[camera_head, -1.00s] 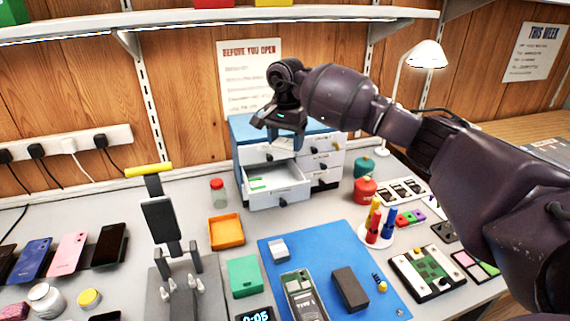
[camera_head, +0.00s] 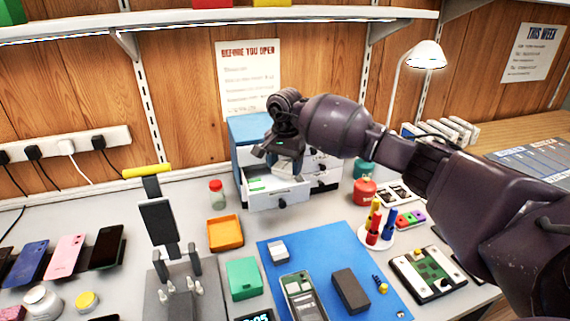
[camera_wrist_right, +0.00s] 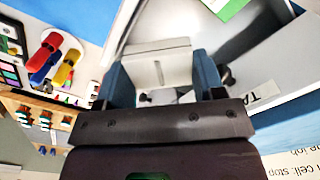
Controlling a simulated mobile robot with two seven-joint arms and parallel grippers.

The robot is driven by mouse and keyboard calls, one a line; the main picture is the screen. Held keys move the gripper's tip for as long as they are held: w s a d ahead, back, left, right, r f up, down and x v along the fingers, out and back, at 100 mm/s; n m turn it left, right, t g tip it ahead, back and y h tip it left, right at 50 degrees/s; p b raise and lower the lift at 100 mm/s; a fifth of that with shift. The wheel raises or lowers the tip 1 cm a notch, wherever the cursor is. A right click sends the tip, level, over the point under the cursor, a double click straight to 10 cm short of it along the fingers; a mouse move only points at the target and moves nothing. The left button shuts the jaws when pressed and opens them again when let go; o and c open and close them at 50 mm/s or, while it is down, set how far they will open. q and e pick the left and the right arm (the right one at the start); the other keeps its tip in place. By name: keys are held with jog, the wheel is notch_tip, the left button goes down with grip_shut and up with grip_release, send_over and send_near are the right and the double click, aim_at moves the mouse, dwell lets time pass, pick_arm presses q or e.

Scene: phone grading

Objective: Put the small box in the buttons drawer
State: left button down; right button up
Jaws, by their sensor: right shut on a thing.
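My right gripper (camera_head: 284,163) is shut on a small white box (camera_wrist_right: 160,68), held between its two blue fingers in the wrist view. In the head view the box is mostly hidden by the gripper. The gripper points down over an open drawer (camera_head: 281,198) of the blue-topped drawer cabinet (camera_head: 247,128). A green card (camera_wrist_right: 229,7) lies inside this drawer. I cannot tell whether the box touches the drawer floor, nor read this drawer's label. My left gripper is not in view.
A red-lidded jar (camera_head: 217,193) and an orange tray (camera_head: 225,233) stand left of the open drawer. A red pot (camera_head: 364,191) stands right. A blue mat (camera_head: 318,252) with a phone and other parts lies in front.

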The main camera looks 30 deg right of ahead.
aim_at(285, 166)
jog(key=shift+f, duration=0.5)
jog(key=shift+f, duration=0.15)
jog(key=o, duration=0.6)
jog(key=shift+r, duration=0.25)
notch_tip(285, 166, up, 13)
jog(key=shift+f+p, duration=0.1)
jog(key=shift+p, duration=0.25)
